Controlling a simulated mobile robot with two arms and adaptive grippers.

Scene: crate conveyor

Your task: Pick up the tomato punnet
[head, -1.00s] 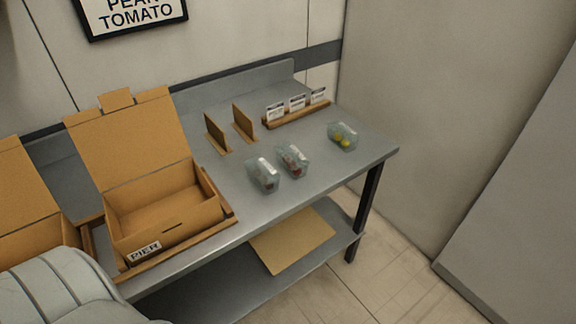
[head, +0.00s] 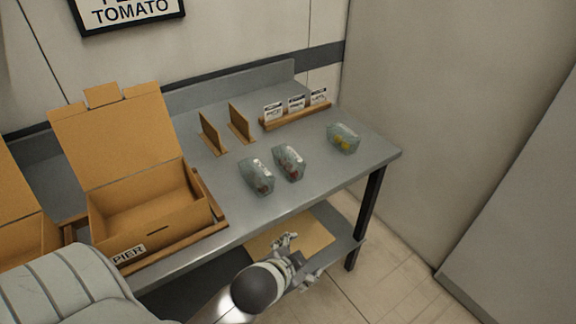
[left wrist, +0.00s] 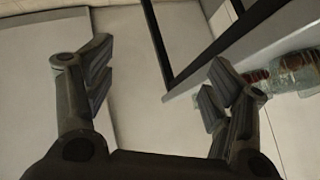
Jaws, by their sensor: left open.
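Two clear punnets with reddish contents, the left one (head: 256,177) and the right one (head: 289,163), lie side by side on the grey table (head: 310,190). My left gripper (head: 301,260) is open and empty, in front of the table's front edge and apart from the punnets. In the left wrist view its open fingers (left wrist: 157,86) have nothing between them; clear punnets (left wrist: 292,72) show at the right edge.
An open cardboard box (head: 150,240) marked "PIER" stands at the left, with another box (head: 25,245) beside it. Two upright cardboard dividers (head: 240,123) and a wooden card rack (head: 298,115) stand behind the punnets. A lower shelf holds flat cardboard (head: 312,232).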

